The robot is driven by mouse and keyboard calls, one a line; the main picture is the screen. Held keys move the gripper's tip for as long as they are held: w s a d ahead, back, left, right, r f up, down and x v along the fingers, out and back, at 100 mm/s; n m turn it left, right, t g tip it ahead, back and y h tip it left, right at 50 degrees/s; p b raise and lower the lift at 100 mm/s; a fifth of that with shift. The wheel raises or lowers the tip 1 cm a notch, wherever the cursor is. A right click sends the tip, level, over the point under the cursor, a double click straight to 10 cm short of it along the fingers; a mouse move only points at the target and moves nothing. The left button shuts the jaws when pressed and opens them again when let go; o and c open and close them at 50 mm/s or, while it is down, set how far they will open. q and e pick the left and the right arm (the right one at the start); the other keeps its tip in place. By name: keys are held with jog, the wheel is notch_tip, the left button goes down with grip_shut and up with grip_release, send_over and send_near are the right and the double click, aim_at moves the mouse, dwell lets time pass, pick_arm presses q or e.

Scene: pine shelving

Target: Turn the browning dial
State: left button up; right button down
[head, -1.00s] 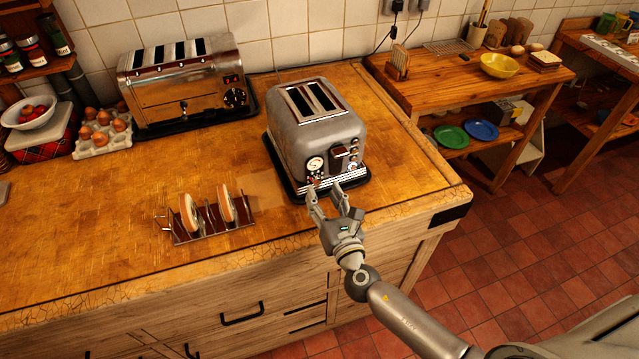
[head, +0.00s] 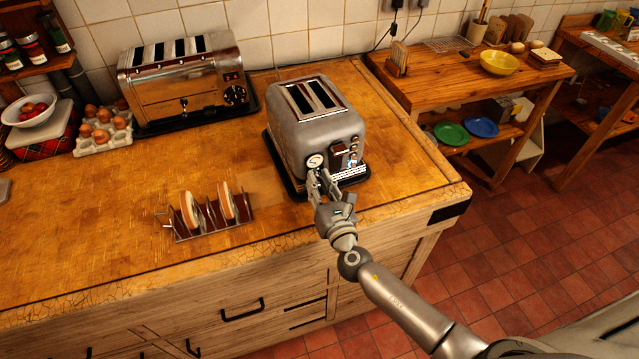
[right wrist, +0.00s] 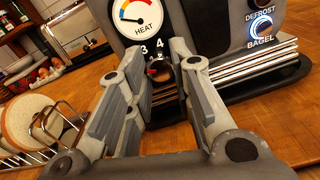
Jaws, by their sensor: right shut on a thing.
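The grey two-slot toaster (head: 300,135) stands on the wooden counter with its front toward me. Its front has a round HEAT gauge (head: 315,162), a dark lever and small lit buttons. In the right wrist view the browning dial (right wrist: 160,70) sits below the HEAT gauge (right wrist: 141,17), with a red mark and the numbers 3 and 4 above it. My right gripper (head: 322,181) is at the lower front of the toaster. Its fingers (right wrist: 160,63) are closed around the dial, one on each side, and hide part of it. My left gripper is not in view.
A toast rack (head: 212,228) with bread stands on the counter left of my right gripper. A wide chrome toaster (head: 180,93) and an egg tray (head: 103,135) are farther back.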

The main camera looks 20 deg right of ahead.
jog(key=shift+m, duration=0.3)
jog(key=m+b, duration=0.1)
jog(key=m, duration=0.2)
jog(key=shift+b, duration=0.35)
jog(key=m+b, duration=0.1)
jog(key=m, duration=0.3)
jog(key=shift+m+g, duration=0.3)
jog(key=shift+m, duration=0.1)
jog(key=c, duration=1.3)
grip_release()
jog(key=shift+o, duration=0.2)
jog(key=s, duration=1.2)
jog(key=shift+d+r, duration=0.25)
jog(key=shift+r, duration=0.1)
